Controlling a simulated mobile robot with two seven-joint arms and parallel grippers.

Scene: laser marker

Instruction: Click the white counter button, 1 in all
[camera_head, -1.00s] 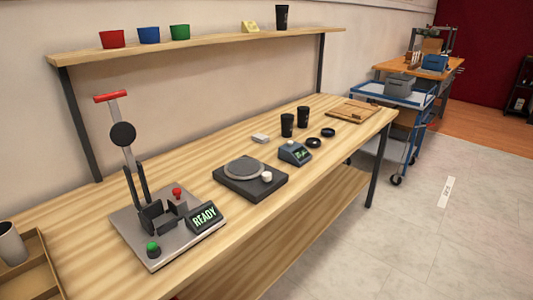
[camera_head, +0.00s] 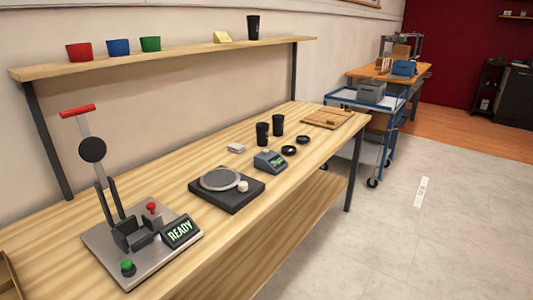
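A small blue-grey device with a lit green display (camera_head: 270,161) stands on the wooden workbench, near its middle; it looks like the counter. Its button is too small to make out clearly. A black square base with a grey round plate (camera_head: 221,180) stands just left of it and nearer, with a white knob (camera_head: 243,186) at its right corner. Neither of my grippers is in view.
A lever press with a READY display (camera_head: 180,232) stands at the near left of the workbench (camera_head: 270,215). Two black cups (camera_head: 270,130), two dark round lids (camera_head: 295,145) and a small white block (camera_head: 236,148) are around the device. Floor (camera_head: 395,240) is clear at right.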

